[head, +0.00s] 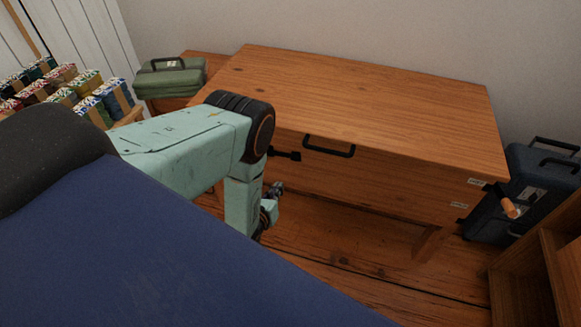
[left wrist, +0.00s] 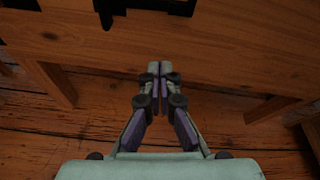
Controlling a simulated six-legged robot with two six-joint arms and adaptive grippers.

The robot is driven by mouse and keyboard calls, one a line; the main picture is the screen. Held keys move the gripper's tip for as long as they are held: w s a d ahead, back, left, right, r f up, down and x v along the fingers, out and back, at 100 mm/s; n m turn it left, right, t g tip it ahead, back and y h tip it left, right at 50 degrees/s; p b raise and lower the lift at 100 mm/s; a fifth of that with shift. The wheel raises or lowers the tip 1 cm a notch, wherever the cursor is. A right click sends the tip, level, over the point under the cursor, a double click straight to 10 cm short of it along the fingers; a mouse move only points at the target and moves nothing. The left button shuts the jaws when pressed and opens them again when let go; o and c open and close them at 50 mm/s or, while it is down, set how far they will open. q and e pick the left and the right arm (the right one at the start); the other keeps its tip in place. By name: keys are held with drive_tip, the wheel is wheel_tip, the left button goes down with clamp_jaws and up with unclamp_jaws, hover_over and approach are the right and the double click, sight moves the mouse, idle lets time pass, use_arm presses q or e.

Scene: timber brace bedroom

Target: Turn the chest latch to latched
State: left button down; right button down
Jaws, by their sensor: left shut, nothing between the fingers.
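The wooden chest (head: 370,85) stands against the back wall, its lid down. A black handle (head: 328,146) is on its front, with a small dark latch-like fitting (head: 286,155) left of it. I cannot tell which fitting is the task's latch. My left gripper (head: 276,189) is low before the chest front, below the dark fitting. In the left wrist view, the gripper (left wrist: 160,69) is shut and empty; black hardware (left wrist: 105,13) shows above it, apart from the fingertips.
A green case (head: 170,78) sits at the chest's left. Colourful packed items (head: 62,90) stand farther left. A blue case (head: 525,190) and wooden shelving (head: 535,265) are at the right. Bare plank floor (head: 340,265) lies before the chest.

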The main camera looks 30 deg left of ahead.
sight(291, 160)
use_arm(q)
drive_tip(key=shift+m, duration=0.7)
drive_tip(key=b+x, duration=0.5)
drive_tip(key=x, duration=0.5)
drive_tip(key=shift+w+f+b, duration=0.25)
drive_tip(key=shift+b, duration=0.1)
wheel_tip(291, 160, up, 3)
drive_tip(key=shift+s+a, duration=0.15)
drive_tip(key=shift+r, duration=0.6)
drive_tip(key=shift+s, duration=0.1)
drive_tip(key=shift+r+p, duration=0.1)
drive_tip(key=shift+p, duration=0.2)
